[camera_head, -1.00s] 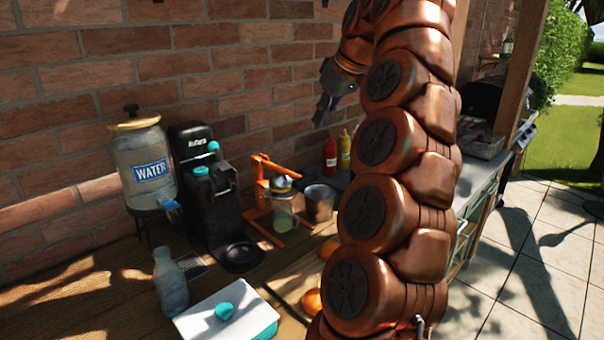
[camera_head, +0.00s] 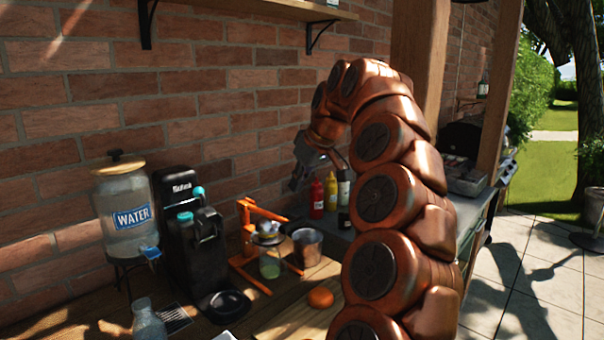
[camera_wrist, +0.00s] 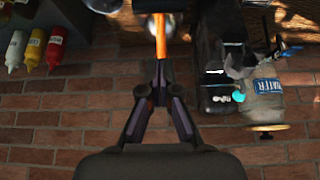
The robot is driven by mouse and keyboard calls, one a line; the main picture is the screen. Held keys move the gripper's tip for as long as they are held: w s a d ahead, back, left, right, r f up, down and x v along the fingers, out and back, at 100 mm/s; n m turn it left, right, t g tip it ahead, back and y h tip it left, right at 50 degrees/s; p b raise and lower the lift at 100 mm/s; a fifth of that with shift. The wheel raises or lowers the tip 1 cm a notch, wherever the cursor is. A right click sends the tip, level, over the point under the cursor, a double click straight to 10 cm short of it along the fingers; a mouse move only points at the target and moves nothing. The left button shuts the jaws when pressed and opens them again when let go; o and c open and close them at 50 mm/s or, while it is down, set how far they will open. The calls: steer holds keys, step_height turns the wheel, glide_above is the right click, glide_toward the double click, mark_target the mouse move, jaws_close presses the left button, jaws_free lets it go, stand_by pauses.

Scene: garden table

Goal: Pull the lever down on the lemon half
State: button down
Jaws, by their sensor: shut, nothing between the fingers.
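The orange juicer press (camera_head: 246,240) stands on the wooden table by the brick wall. Its orange lever (camera_head: 266,211) reaches out from the top of the post, sloping slightly down to the right. A metal cup part sits under the lever, above a glass with green in it (camera_head: 270,264). I cannot make out the lemon half. My gripper (camera_head: 294,186) is above and right of the lever, shut and empty, pointing down. In the wrist view the orange lever (camera_wrist: 160,35) lines up with the tips of my gripper (camera_wrist: 160,66); I cannot tell if they touch.
The black machine (camera_head: 190,240) and water dispenser (camera_head: 124,215) stand left of the press. A metal pot (camera_head: 307,247) is close on its right. Red (camera_head: 317,198) and yellow (camera_head: 331,192) bottles stand behind my arm. An orange fruit (camera_head: 320,297) lies in front. A shelf hangs above.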

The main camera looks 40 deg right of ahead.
glide_above(294, 222)
steer(key=w, duration=0.1)
step_height(294, 222, down, 4)
steer(key=shift+w+f+p, duration=0.1)
steer(key=shift+p, duration=0.3)
steer(key=shift+s+f+p, duration=0.2)
steer(key=shift+s+f, duration=0.05)
steer(key=shift+f, duration=0.65)
steer(key=shift+s+f+p, duration=0.2)
steer(key=shift+s+f, duration=0.05)
steer(key=shift+f, duration=0.65)
steer(key=shift+f, duration=0.15)
